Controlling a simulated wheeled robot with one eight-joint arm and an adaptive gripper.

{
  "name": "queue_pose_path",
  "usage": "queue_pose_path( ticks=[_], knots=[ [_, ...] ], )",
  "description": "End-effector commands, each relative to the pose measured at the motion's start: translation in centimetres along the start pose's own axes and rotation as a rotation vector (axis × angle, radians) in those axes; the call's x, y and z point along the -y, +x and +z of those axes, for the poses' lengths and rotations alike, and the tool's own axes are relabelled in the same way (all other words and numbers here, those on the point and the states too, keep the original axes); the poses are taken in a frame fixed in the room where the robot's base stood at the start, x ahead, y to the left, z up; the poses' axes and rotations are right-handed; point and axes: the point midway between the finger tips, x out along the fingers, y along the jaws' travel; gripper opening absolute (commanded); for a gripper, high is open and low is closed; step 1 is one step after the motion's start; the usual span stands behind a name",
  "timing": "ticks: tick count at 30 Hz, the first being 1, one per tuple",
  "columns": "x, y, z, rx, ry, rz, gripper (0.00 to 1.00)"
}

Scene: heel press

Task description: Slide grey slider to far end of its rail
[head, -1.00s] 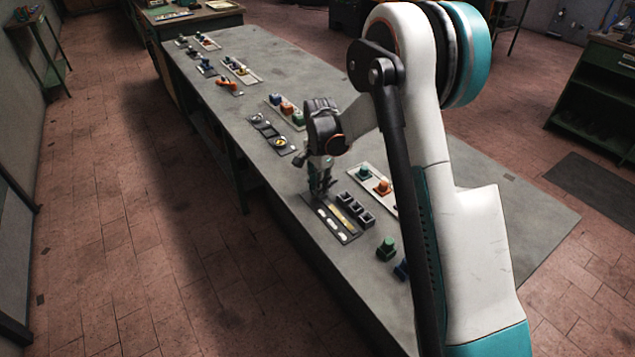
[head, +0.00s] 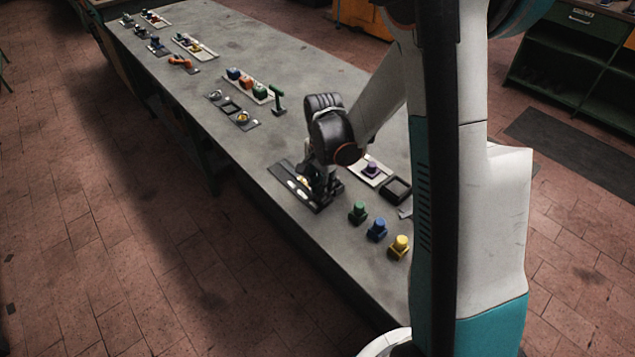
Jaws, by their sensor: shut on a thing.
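A dark panel (head: 280,172) with light slots lies near the table's left edge in the head view. My gripper (head: 322,194) points down over the right, nearer part of this panel. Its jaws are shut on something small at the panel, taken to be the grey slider. The fingers and wrist hide the slider, so its exact place on the rail cannot be made out.
Green (head: 358,211), blue (head: 377,229) and yellow (head: 400,246) knobbed blocks stand to the right of the panel. A tray with a purple knob (head: 372,170) and a black square frame (head: 396,189) lie behind.

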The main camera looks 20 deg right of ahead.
Motion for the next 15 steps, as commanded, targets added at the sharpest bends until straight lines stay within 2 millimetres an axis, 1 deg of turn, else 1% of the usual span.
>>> queue_pose_path(
  ticks=[1,7,8,9,10,15],
  knots=[
    [-0.41,0.08,0.04,0.000,0.001,0.008,0.00],
    [-0.52,0.10,0.04,0.001,0.001,0.011,0.00],
    [-0.54,0.11,0.04,0.001,0.001,0.011,0.25],
    [-0.55,0.11,0.05,0.001,0.001,0.012,0.34],
    [-0.54,0.11,0.06,0.001,0.001,0.011,0.38],
    [-0.38,0.09,0.03,0.000,0.001,0.008,0.38]
  ],
)
